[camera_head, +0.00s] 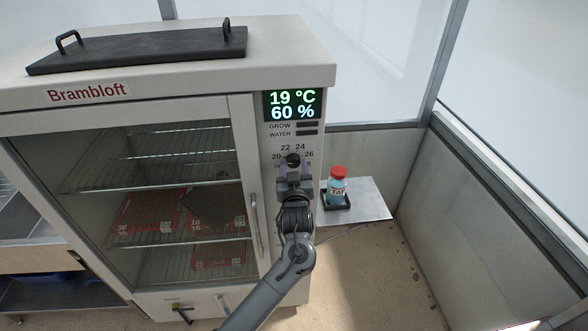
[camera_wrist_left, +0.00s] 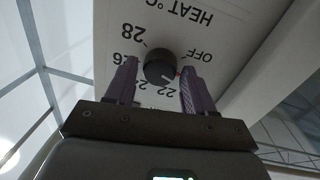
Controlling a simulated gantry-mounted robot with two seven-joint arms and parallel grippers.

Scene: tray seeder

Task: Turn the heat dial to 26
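The heat dial is a round black knob (camera_head: 293,160) on the cabinet's right-hand panel, with numbers 20, 22, 24 and 26 visible around it. In the left wrist view the knob (camera_wrist_left: 158,66) appears upside down, with OFF and 28 readable and other numbers partly hidden. A small orange mark shows at its right edge. My left gripper (camera_head: 294,178) is at the dial. Its two purple fingers (camera_wrist_left: 160,80) stand apart on either side of the knob, with narrow gaps visible. The display (camera_head: 292,104) reads 19 °C and 60 %. My right gripper is out of view.
The white Brambloft cabinet (camera_head: 180,82) has a glass door with a vertical handle (camera_head: 254,220) left of the dial.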

